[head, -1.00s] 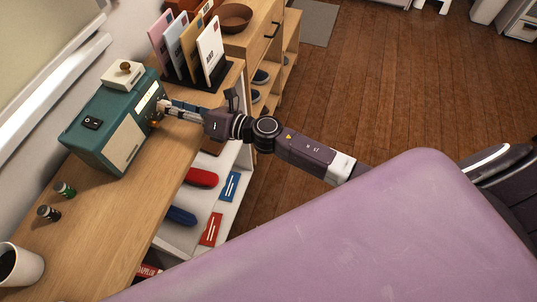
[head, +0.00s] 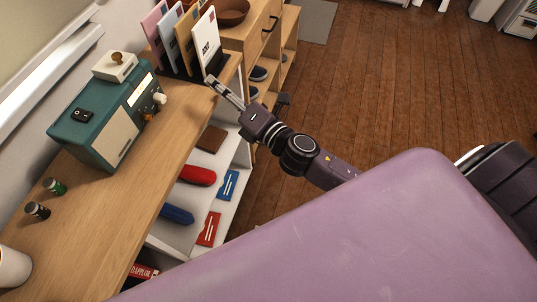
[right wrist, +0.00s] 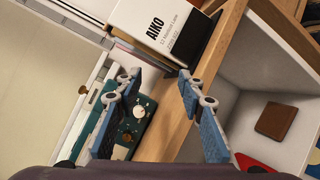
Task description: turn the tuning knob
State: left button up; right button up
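A teal radio (head: 105,120) stands on the wooden counter by the wall. Its front has a pale speaker panel, a light dial strip (head: 142,87), a white knob (head: 160,99) and a brownish knob (head: 147,116). In the right wrist view the white knob (right wrist: 138,111) shows beyond the left finger, on the radio's dark front. I cannot tell which knob is for tuning. My right gripper (head: 211,80) is right of the radio, apart from the knobs, near the letter rack. Its fingers (right wrist: 157,78) are spread with nothing held between them. My left gripper is not in view.
A rack of letters (head: 205,42) stands behind the radio, close to my right fingertips. A cream box (head: 114,66) with a brown knob sits on the radio. Two small bottles (head: 54,186) and a white mug (head: 12,268) are nearer. Open shelves lie below the counter's right edge.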

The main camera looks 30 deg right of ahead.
jog(key=s+d+f+m+g+h+p, duration=0.1)
jog(key=s+d+f+m+g, duration=0.1)
jog(key=f, duration=0.7)
jog(key=s+d+f+m+g+h+p, duration=0.1)
jog(key=s+d+f+m+g+h, duration=0.1)
jog(key=f+m, duration=0.4)
jog(key=s+d+f+m+g+h+p, duration=0.1)
jog(key=d+f, duration=0.4)
jog(key=f, duration=0.8)
jog(key=s+m+g+p, duration=0.1)
jog(key=s+m, duration=0.1)
jog(key=shift+s+d+f+m+g+h, duration=0.15)
jog(key=shift+s+f+m+g+h, duration=0.15)
jog(key=shift+m+h, duration=0.1)
jog(key=s+d+f+m+g, duration=0.2)
jog(key=s+f+m+g, duration=0.1)
jog(key=s+f, duration=0.7)
jog(key=s+f+m+g, duration=0.2)
jog(key=s+f, duration=0.3)
jog(key=s, duration=0.5)
jog(key=s+a+f+m+g, duration=0.1)
jog(key=s+f+m, duration=0.3)
jog(key=s, duration=0.6)
jog(key=s+f+m+g, duration=0.3)
jog(key=s+f, duration=0.4)
jog(key=s, duration=0.3)
jog(key=shift+s+a+f+m+g+h, duration=0.2)
jog(key=shift+s+f+m+g+h, duration=0.1)
jog(key=shift+g, duration=0.1)
